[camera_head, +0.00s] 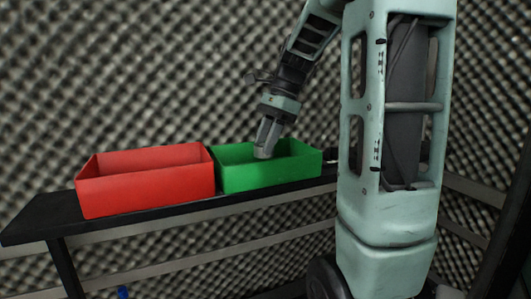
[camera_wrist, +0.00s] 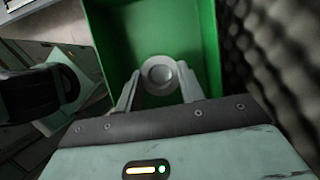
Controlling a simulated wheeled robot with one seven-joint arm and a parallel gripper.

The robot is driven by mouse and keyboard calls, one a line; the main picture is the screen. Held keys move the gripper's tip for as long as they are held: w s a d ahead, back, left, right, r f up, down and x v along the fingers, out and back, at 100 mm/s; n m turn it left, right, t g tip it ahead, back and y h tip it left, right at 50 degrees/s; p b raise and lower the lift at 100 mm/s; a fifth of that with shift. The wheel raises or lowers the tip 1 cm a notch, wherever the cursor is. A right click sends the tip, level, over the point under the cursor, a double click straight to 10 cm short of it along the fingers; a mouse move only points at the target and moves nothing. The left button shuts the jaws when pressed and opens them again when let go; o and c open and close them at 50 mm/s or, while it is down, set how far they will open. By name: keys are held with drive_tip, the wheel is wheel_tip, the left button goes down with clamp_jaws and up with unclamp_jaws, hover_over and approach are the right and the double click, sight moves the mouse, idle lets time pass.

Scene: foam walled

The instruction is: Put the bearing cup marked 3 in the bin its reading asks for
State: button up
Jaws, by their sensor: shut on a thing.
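My gripper (camera_head: 266,150) is shut on the cup and points down into the green bin (camera_head: 270,178) in the head view. The green bin's wall also shows in the wrist view (camera_wrist: 207,45). The cup is over the bin's inside; its height above the floor is unclear. A red bin (camera_head: 150,192) stands left of the green bin.
Both bins stand side by side on a narrow dark shelf (camera_head: 40,222) with bare room at its left end. Dark foam walls (camera_head: 120,80) rise close behind it. A small blue object (camera_head: 123,292) is low at the bottom edge.

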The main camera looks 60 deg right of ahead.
sight(266, 156)
drive_tip(key=shift+f+p, duration=0.45)
drive_tip(key=shift+f, duration=1.5)
drive_tip(key=shift+f, duration=0.15)
drive_tip(key=o, duration=1.1)
drive_tip(key=shift+o, duration=0.2)
drive_tip(key=b+v, duration=0.2)
drive_tip(key=v, duration=1)
drive_tip(key=shift+r, duration=0.2)
